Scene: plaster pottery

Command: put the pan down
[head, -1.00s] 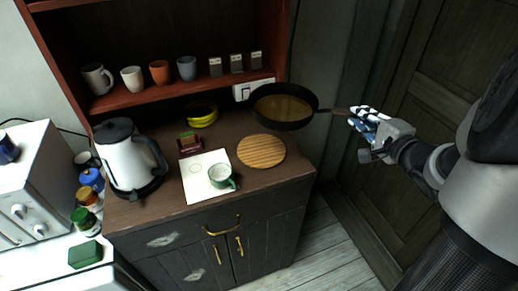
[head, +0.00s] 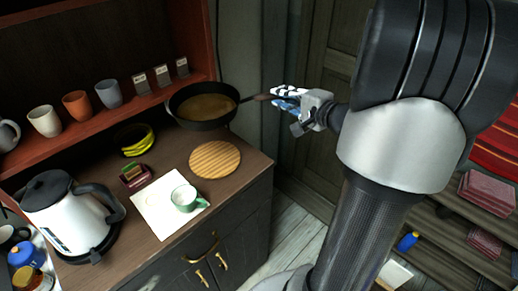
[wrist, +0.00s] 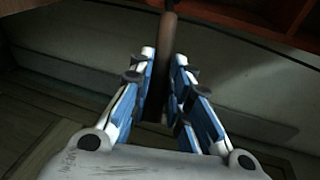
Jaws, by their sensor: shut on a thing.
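The dark frying pan (head: 203,122) with a brownish inside (head: 207,107) is held up near the back right corner of the wooden counter, beyond the round wooden board. My gripper (head: 279,97) is shut on the pan's handle from the right. In the wrist view the brown handle (wrist: 160,66) runs between the two blue and white fingers of my gripper (wrist: 164,72). The pan's bowl is out of the wrist view. The pan looks about level and apart from the round board (head: 215,160), which is bare on the counter (head: 240,178).
A white sheet (head: 152,208) with a green cup (head: 186,198) lies left of the board. Cups and small cards line the red shelf (head: 95,122) behind.

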